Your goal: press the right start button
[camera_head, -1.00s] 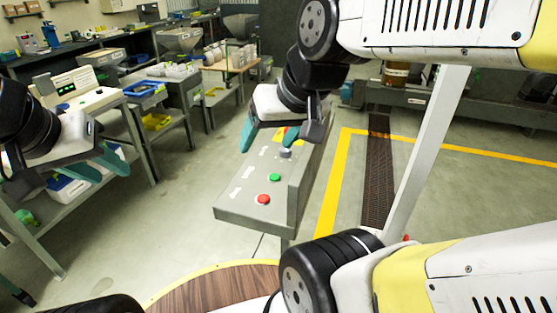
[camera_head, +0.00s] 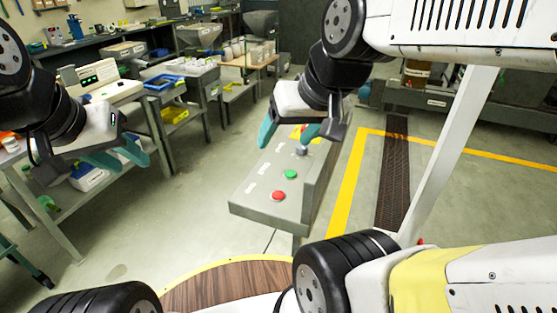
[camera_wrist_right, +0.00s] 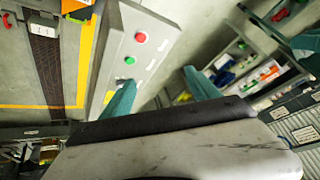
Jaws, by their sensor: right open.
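A grey sloped control panel (camera_head: 262,211) stands on a post in the middle of the head view. It carries a red button (camera_head: 278,196) near its front end, a green button (camera_head: 290,174) behind it, and a grey knob (camera_head: 301,150) further back. The right wrist view also shows the red button (camera_wrist_right: 141,37) and green button (camera_wrist_right: 130,60). My right gripper (camera_head: 293,134) is open and empty over the far part of the panel, apart from both buttons. Its fingers also show in the wrist view (camera_wrist_right: 160,78). My left gripper (camera_head: 122,158) is open and empty, well left of the panel.
A shelf table with a white box with a green display (camera_head: 92,78) stands at the left, close to my left gripper. Benches with bins (camera_head: 175,115) run behind. A yellow floor line (camera_head: 346,190) and dark floor grate (camera_head: 392,170) lie right of the panel.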

